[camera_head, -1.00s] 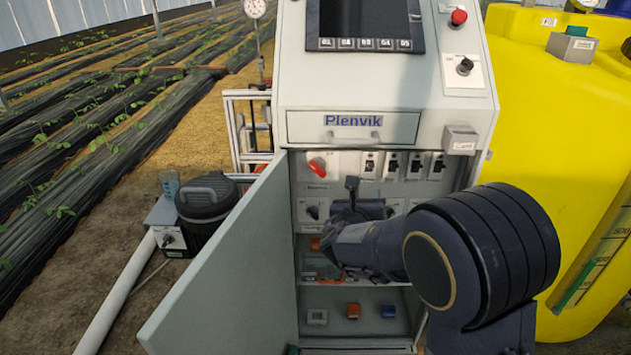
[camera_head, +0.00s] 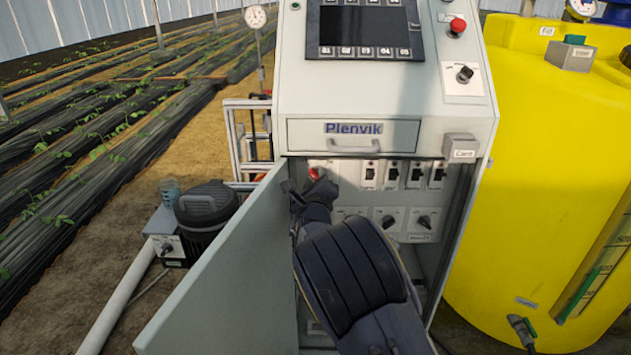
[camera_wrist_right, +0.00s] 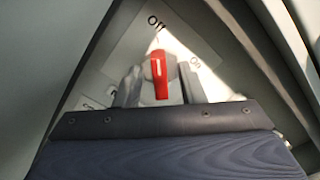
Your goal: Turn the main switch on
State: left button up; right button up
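The main switch is a red rotary handle (camera_head: 314,173) at the upper left of the panel inside the open cabinet, partly hidden by my right gripper (camera_head: 311,187). In the right wrist view the red handle (camera_wrist_right: 160,75) stands between the two grey fingertips of my right gripper (camera_wrist_right: 161,87). A gap seems to show on each side of the handle, so the fingers look open around it. Behind it are an "Off" label near the handle's tip and an "On" label to the right. My left gripper is not in view.
The open cabinet door (camera_head: 225,270) stands close left of my right arm. Several breakers (camera_head: 392,174) and small rotary knobs (camera_head: 388,222) fill the panel to the right. A drawer (camera_head: 352,136) lies above the opening. A yellow tank (camera_head: 560,150) stands at right.

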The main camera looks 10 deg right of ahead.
grip_shut()
dwell(0.3)
jog(key=shift+d+f+m+b, duration=0.1)
jog(key=shift+f+m+b, duration=0.05)
jog(key=shift+m+b, duration=0.85)
jog(key=shift+s+d+m+b, duration=0.1)
jog(key=shift+d+m+b, duration=0.1)
jog(key=shift+m+b, duration=4.2)
jog(key=shift+d+m+b, duration=0.15)
jog(key=shift+m+b, duration=3.45)
jog(key=shift+b, duration=1.5)
